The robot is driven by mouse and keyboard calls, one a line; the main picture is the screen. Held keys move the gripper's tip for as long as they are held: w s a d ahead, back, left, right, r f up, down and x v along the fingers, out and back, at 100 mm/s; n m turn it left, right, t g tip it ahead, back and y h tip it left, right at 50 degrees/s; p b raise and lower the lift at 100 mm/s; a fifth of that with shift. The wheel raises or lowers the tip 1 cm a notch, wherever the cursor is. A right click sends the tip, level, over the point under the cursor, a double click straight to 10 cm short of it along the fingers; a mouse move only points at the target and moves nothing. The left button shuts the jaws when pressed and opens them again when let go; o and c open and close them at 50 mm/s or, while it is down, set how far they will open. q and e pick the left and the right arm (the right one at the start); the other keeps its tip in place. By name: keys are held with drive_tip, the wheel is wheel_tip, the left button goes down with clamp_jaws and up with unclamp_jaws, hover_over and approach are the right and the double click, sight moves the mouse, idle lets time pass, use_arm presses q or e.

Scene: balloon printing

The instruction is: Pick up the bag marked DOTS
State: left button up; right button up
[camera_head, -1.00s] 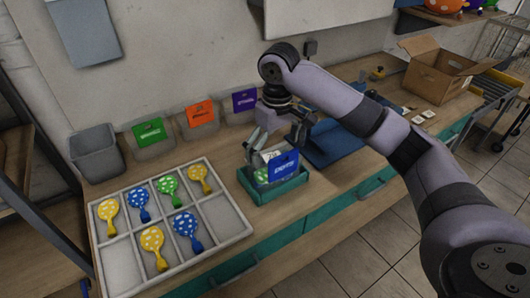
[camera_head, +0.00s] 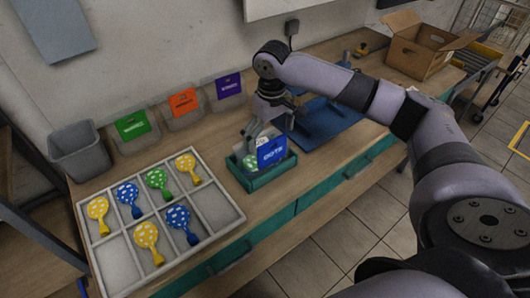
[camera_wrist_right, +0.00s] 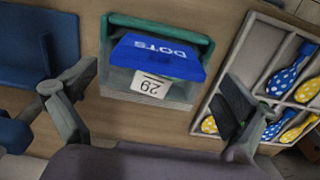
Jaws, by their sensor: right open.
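The bag marked DOTS (camera_head: 271,151) is clear with a blue header and stands in a teal tray (camera_head: 262,181) on the bench. My left gripper is not in view.
A white divided tray (camera_head: 215,222) with yellow, blue and green dotted balloons is left of the teal tray. Clear bins with green (camera_head: 133,125), orange (camera_head: 183,102) and purple (camera_head: 228,86) labels stand along the wall. A blue mat (camera_head: 325,122) and cardboard box (camera_head: 423,46) are to the right.

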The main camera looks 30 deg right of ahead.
drive_tip(key=shift+f, duration=0.55)
wheel_tip(320, 180, down, 4)
drive_tip(key=shift+s+d+r+p, duration=0.15)
drive_tip(key=shift+r+p, duration=0.05)
drive_tip(key=shift+p, duration=0.7)
drive_tip(key=shift+f, duration=0.45)
drive_tip(key=c, duration=1.1)
drive_tip(key=shift+o, duration=0.2)
